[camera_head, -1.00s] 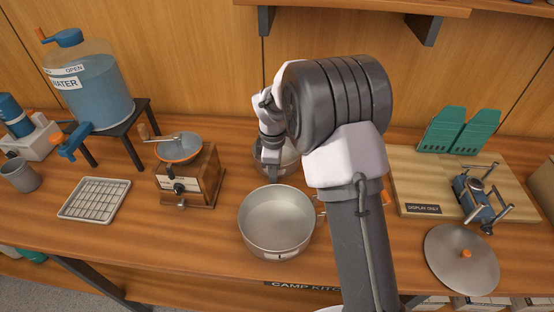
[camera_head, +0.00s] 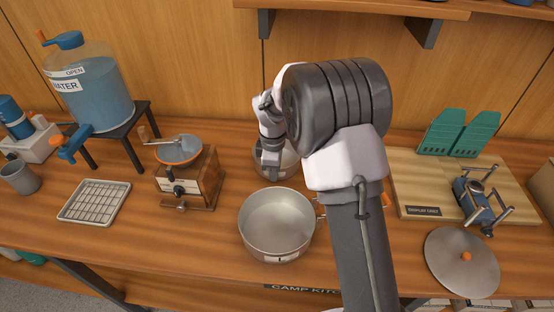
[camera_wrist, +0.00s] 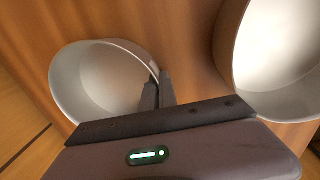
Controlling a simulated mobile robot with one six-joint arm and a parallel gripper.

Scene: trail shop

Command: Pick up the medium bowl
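The bowl (camera_head: 286,170) stands on the counter behind a larger steel pan, partly hidden by my arm. I take it for the medium bowl. In the wrist view it is the round pale metal bowl (camera_wrist: 95,85) at left. My gripper (camera_head: 268,165) is low at its left side in the head view. In the wrist view the two fingers (camera_wrist: 158,85) are close together at the bowl's near rim, one on each side of the wall. Whether they press on it cannot be told.
The larger pan (camera_head: 277,225) stands just in front; it fills the right of the wrist view (camera_wrist: 285,60). A coffee grinder (camera_head: 190,180) stands to the left. A cutting board (camera_head: 425,175) with a small stove and a round lid (camera_head: 462,265) are at right.

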